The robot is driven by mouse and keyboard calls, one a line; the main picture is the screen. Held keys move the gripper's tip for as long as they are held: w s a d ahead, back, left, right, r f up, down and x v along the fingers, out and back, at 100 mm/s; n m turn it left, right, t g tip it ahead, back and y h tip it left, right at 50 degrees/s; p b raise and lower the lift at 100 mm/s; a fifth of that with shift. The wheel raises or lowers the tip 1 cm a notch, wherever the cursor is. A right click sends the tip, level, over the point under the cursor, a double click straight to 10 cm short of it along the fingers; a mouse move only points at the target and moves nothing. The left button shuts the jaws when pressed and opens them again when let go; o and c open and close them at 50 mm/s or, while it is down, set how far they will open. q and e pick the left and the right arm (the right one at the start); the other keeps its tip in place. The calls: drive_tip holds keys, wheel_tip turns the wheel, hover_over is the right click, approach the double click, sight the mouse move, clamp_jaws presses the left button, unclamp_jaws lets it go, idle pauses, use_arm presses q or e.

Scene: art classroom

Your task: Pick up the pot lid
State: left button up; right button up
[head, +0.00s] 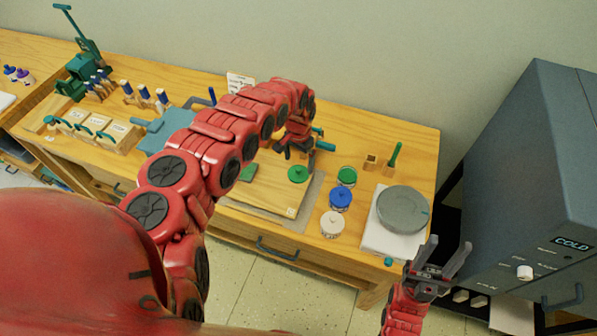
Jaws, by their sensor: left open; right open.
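Several small round pieces with knobs lie on the wooden table. Which is the pot lid I cannot tell for sure. My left gripper (289,153) is open and empty above the table, partly hidden by its arm. My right gripper (443,258) is open and empty at the table's front right corner.
A grey round disc (403,208) lies on a white sheet at the table's right. A large grey cabinet marked COLD (530,190) stands beyond the right edge. Tools and a green press-like device (82,72) fill the left side. My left arm hides the table's middle.

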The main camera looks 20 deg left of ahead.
sight(298, 169)
use_arm(q)
drive_tip(key=shift+f+p, duration=0.4)
drive_tip(key=shift+f, duration=0.35)
drive_tip(key=shift+w+f, duration=0.1)
drive_tip(key=shift+f, duration=0.75)
drive_tip(key=shift+a+f+b, duration=0.1)
drive_tip(key=shift+f+b, duration=0.4)
drive_tip(key=shift+f, duration=0.7)
drive_tip(key=c, duration=1)
drive_tip(key=shift+r, duration=0.15)
